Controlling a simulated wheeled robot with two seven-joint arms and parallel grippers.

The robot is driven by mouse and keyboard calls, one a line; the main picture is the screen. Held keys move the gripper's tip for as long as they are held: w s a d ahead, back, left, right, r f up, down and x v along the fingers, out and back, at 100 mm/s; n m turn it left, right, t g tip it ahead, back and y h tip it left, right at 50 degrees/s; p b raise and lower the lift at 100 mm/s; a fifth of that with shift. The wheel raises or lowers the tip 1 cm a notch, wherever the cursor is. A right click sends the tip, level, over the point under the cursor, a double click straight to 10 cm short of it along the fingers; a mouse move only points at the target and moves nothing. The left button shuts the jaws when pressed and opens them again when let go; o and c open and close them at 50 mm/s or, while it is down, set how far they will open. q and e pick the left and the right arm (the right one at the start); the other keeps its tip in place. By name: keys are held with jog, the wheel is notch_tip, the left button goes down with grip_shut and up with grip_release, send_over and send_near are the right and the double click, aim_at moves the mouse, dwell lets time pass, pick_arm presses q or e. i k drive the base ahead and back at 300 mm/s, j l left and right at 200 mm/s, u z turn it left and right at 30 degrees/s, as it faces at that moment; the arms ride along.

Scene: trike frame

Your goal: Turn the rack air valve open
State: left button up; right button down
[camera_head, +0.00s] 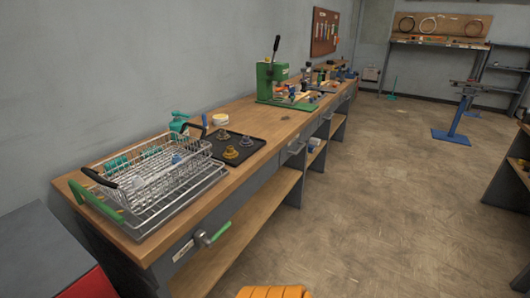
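A small grey valve-like fitting (202,240) with a green lever (220,232) is mounted on the front of the long workbench, below the wire rack. The lever slants up and to the right. A pale label plate (183,250) is to its left. The wire rack (160,180) sits on the near end of the bench, with a black handle (99,178) and a green bar (95,200) at its left end. No lettering naming the air valve is readable. Neither of my grippers is in view.
A black mat (248,148) with several fittings lies on the workbench (262,177). A green press (270,84) stands farther back. A grey and red cabinet (42,255) is at lower left. An orange ribbed object (272,292) shows at the bottom edge. The floor on the right is mostly clear.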

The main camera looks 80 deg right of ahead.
aim_at(209, 243)
jog(key=z, duration=2.1)
